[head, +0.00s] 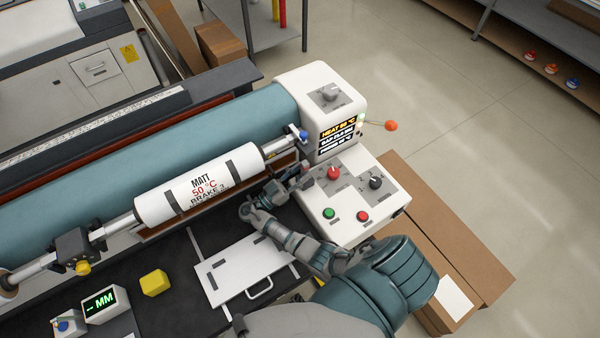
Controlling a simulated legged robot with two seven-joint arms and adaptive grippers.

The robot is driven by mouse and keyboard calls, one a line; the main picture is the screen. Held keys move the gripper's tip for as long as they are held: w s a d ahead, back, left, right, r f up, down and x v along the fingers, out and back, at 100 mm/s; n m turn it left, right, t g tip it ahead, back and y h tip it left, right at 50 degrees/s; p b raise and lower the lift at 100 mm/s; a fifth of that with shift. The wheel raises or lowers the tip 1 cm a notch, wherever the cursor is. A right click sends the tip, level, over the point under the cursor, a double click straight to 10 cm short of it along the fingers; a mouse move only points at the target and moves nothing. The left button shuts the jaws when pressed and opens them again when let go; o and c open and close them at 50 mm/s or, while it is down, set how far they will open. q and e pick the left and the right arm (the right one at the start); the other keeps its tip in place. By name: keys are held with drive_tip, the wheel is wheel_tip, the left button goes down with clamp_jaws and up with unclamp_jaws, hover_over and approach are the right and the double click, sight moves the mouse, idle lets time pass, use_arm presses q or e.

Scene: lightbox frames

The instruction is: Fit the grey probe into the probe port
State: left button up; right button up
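My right arm comes in from the lower right. Its gripper (272,194) is over the dark bench, between the white roll and the control box. The fingers are small and overlap the roll holder's end, so I cannot tell whether they are open or shut. A small grey and reddish piece (303,178) shows by the fingers; I cannot tell whether it is the grey probe or part of the machine. I cannot make out the probe port for certain. A readout box (105,304) showing "-- MM" stands at the lower left. My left gripper is not in view.
The control box (350,195) has red, green and black controls. A white plate (245,268) with a handle and a yellow block (154,282) lie on the bench. Cardboard boxes (470,240) stand right.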

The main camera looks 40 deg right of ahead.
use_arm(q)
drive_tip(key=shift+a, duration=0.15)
use_arm(e)
drive_tip(key=b+v, duration=0.2)
drive_tip(key=v, duration=0.1)
drive_tip(key=shift+w+a+r+b, duration=0.1)
drive_tip(key=shift+a+b, duration=0.2)
drive_tip(key=shift+b, duration=0.1)
use_arm(q)
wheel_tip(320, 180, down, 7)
drive_tip(key=b, duration=0.4)
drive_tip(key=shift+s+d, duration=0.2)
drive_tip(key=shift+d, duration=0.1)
use_arm(e)
approach(302, 171)
drive_tip(key=a, duration=0.1)
drive_tip(key=a+r, duration=0.1)
drive_tip(key=a, duration=0.1)
drive_tip(key=a+r, duration=0.1)
drive_tip(key=shift+w+a+r, duration=0.25)
drive_tip(key=shift+w+a, duration=0.1)
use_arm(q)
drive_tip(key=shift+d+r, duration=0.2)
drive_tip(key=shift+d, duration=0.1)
use_arm(e)
drive_tip(key=shift+d, duration=0.35)
drive_tip(key=shift+a, duration=0.1)
